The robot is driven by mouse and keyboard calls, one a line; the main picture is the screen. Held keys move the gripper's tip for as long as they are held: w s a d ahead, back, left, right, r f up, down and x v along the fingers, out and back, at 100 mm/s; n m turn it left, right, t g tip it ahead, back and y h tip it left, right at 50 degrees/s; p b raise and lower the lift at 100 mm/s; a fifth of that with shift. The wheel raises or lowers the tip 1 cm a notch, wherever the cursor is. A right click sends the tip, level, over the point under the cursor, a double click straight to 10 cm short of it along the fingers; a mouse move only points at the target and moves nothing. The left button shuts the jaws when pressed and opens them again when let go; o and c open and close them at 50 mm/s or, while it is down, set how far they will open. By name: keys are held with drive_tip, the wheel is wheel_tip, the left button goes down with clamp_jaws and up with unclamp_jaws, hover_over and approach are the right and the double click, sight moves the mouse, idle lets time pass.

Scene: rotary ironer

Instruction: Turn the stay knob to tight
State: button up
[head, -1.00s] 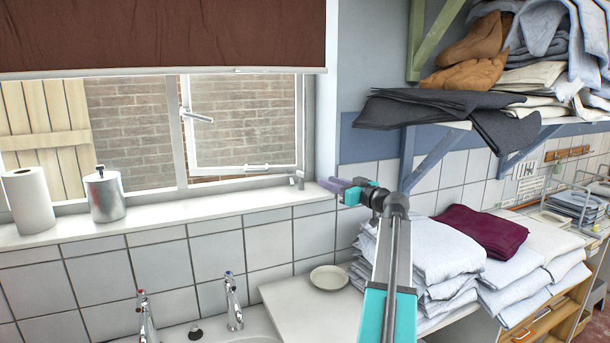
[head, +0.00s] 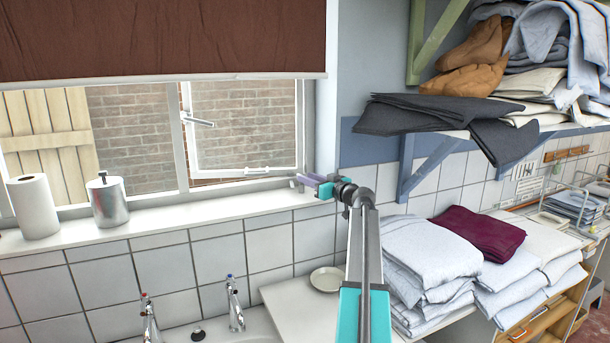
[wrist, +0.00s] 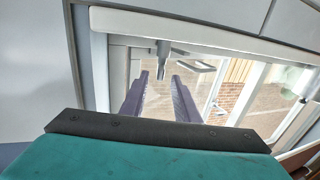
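My gripper (head: 307,184) is at the right end of the window sill, by the lower right corner of the window frame. In the wrist view its two purple fingers (wrist: 160,78) are apart with nothing held between them. A small grey knob-like fitting (wrist: 163,52), which looks like the stay knob, lies ahead of the gap between the fingertips. I cannot tell whether the fingers touch it. In the head view the gripper hides this fitting. A pale stay bar (head: 257,171) shows along the bottom of the opening window pane.
The window sill (head: 150,222) holds a paper roll (head: 34,207) and a metal canister (head: 108,200) at left. Taps (head: 234,305) stand below. Folded linen (head: 430,250) is piled at right, under a shelf bracket (head: 425,160). A wall edge is close right of the window.

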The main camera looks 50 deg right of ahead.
drive_tip(key=shift+w+d+p, duration=0.15)
drive_tip(key=shift+w+p, duration=0.2)
drive_tip(key=shift+w, duration=1)
clamp_jaws()
drive_tip(key=h+b, duration=0.1)
drive_tip(key=m+h+b, duration=0.1)
drive_tip(key=shift+a+f+b, duration=0.2)
drive_tip(key=shift+a+b, duration=0.05)
drive_tip(key=shift+b, duration=0.15)
drive_tip(key=shift+a+r+m+g+h+b, duration=0.1)
drive_tip(key=shift+m+g+h+b, duration=0.5)
drive_tip(key=shift+m+h, duration=0.45)
unclamp_jaws()
drive_tip(key=shift+r, duration=0.1)
